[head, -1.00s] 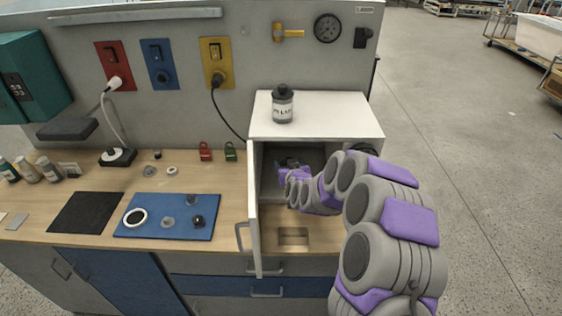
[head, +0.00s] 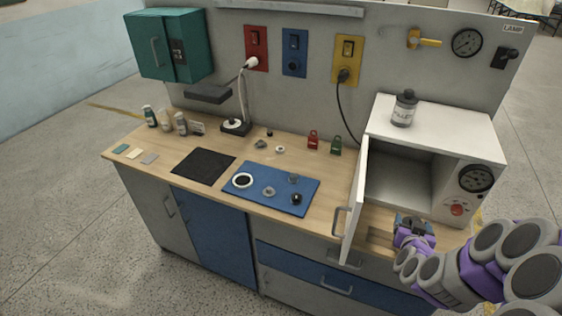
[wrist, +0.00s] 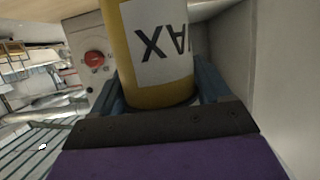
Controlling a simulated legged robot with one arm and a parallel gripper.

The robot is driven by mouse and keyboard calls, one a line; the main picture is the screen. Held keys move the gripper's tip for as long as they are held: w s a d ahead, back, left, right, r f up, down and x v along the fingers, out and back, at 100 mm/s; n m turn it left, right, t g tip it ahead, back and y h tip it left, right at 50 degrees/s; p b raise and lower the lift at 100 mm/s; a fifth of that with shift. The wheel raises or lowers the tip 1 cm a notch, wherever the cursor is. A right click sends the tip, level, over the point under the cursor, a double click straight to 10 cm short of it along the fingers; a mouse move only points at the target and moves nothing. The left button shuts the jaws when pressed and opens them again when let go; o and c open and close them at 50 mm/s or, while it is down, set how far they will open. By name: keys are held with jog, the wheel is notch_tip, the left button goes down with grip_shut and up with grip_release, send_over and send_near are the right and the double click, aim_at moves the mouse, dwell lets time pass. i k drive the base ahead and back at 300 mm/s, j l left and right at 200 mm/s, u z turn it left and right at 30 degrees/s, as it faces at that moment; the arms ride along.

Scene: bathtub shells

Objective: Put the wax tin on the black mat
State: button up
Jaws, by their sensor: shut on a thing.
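The wax tin (wrist: 158,70) is yellow with a white label reading "WAX", upside down in the wrist view. My gripper (wrist: 160,95) is shut on it, one finger on each side. In the head view my gripper (head: 414,224) is in front of the open white cabinet, near the counter's front edge; the tin cannot be made out there. The black mat (head: 203,166) lies flat and bare on the wooden counter, left of the blue mat.
The white cabinet (head: 480,140) has its door (head: 355,205) swung open, standing between my gripper and the black mat. A blue mat (head: 262,202) holds several small parts. A labelled bottle (head: 404,108) stands on the cabinet.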

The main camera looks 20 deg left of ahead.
aim_at(204, 164)
jog(key=k+j, duration=0.7)
jog(key=i+j+z, duration=0.1)
jog(key=j, duration=0.3)
jog(key=i+j, duration=0.2)
jog(key=j, duration=0.2)
jog(key=i+j+z, duration=0.15)
jog(key=j, duration=0.7)
jog(key=i+j+z, duration=0.15)
jog(key=j, duration=0.3)
jog(key=i+j, duration=0.1)
jog(key=j, duration=0.3)
jog(key=z, duration=0.05)
